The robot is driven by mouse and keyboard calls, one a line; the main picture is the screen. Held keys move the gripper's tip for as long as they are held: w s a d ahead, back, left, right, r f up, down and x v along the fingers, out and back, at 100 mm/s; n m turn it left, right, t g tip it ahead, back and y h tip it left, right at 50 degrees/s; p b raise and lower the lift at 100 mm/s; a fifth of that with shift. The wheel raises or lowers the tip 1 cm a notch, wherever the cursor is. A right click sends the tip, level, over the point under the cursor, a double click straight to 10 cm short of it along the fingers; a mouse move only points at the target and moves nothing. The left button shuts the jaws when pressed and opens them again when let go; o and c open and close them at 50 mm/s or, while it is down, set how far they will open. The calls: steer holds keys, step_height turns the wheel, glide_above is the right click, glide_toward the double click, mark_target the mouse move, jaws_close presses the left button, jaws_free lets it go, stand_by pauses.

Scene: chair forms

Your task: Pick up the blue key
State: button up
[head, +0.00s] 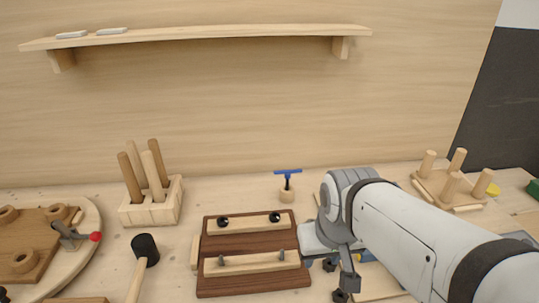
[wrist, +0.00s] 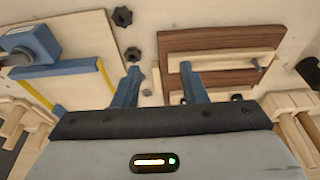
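A small T-shaped tool with a blue crossbar and dark stem, which looks like the blue key (head: 288,172), stands upright in a round wooden holder (head: 287,195) behind the dark wooden board. I cannot make it out in the wrist view. My gripper (head: 337,280) is low over the bench, right of the board, to the right and nearer than the key. In the wrist view its two blue-grey fingers (wrist: 158,70) are spread apart with nothing between them. The arm hides part of the bench beneath it.
The dark wooden board (head: 252,281) with light bars lies left of the gripper. A mallet (head: 145,250), a wooden block with pegs (head: 150,212) and a peg stand (head: 447,190) are around. A shelf (head: 200,38) is on the wall. Dark knobs (wrist: 133,53) lie near the fingers.

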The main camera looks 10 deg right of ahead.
steer(key=w+r+m+p, duration=0.25)
steer(key=w+r, duration=0.25)
steer(key=w, duration=0.5)
steer(key=m+g+p, duration=0.3)
steer(key=m+p, duration=0.2)
steer(key=m, duration=0.6)
glide_above(288, 173)
steer(key=f, duration=0.7)
steer(key=shift+w+d+f, duration=0.1)
steer(key=shift+w+d, duration=0.05)
steer(key=shift+w, duration=0.2)
steer(key=shift+w+f, duration=0.15)
steer(key=shift+f, duration=0.2)
step_height(288, 173, down, 8)
steer(key=p, duration=0.2)
steer(key=shift+r+p, duration=0.25)
steer(key=shift+p, duration=0.05)
steer(key=shift+c, duration=0.6)
jaws_close()
